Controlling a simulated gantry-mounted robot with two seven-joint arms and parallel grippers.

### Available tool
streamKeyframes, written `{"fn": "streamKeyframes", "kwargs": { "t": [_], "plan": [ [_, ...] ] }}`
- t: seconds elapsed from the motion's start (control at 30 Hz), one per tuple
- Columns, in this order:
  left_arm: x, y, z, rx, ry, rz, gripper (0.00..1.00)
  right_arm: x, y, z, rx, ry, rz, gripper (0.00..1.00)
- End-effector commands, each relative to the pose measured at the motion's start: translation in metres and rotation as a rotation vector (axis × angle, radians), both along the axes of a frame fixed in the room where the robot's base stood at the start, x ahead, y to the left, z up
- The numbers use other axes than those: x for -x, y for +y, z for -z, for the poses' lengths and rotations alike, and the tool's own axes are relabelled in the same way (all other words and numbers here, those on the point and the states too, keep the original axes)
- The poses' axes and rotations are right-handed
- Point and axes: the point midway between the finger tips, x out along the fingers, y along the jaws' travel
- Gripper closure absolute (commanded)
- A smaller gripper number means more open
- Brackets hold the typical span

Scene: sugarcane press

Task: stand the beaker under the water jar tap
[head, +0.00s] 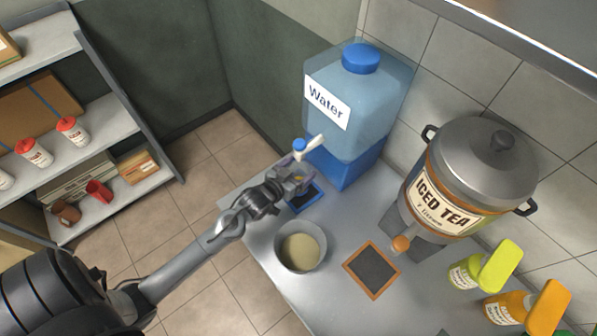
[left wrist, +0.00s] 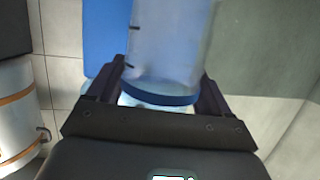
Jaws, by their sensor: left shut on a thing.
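The water jar (head: 385,95) is a clear blue container with a blue lid and blue base, standing at the back of the counter. Its tap (head: 306,147), white with a blue knob, points out to the left. My left gripper (head: 297,178) is just below the tap, over a small blue-edged dark mat (head: 305,199). In the left wrist view the left gripper (left wrist: 158,95) is shut on the clear beaker (left wrist: 170,45), which shows dark marks and a blue ring. In the head view the gripper mostly hides the beaker, so I cannot tell whether it touches the mat. My right gripper is not in view.
A bowl (head: 300,246) with pale contents stands in front of the mat. An iced tea dispenser (head: 470,175), an orange-edged mat (head: 371,270) and two bottles (head: 485,265) are to the right. A shelf (head: 120,120) stands at the left.

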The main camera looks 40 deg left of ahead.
Motion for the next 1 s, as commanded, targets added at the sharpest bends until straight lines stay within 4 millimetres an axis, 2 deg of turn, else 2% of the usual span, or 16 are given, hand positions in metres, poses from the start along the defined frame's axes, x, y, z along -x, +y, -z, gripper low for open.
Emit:
{"fn": "streamKeyframes", "kwargs": {
  "t": [0.1, 0.57, 0.6, 0.7, 1.0],
  "plan": [
    [-0.0001, 0.0, 0.0095, 0.0, -0.001, 0.0, 0.76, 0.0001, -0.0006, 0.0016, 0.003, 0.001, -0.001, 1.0],
    [0.0001, -0.0002, 0.0144, 0.0, -0.002, 0.0, 0.76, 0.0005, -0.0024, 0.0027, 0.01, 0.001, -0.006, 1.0],
    [0.0001, -0.0003, 0.0143, -0.001, -0.001, 0.0, 0.15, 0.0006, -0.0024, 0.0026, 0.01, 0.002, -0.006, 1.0],
    [0.0002, -0.0003, 0.0143, 0.0, -0.001, 0.0, 0.0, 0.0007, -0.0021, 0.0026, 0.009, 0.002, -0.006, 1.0],
    [0.0002, -0.0003, 0.0116, -0.001, -0.001, 0.0, 0.0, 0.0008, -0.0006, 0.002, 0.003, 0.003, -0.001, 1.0]
  ]
}}
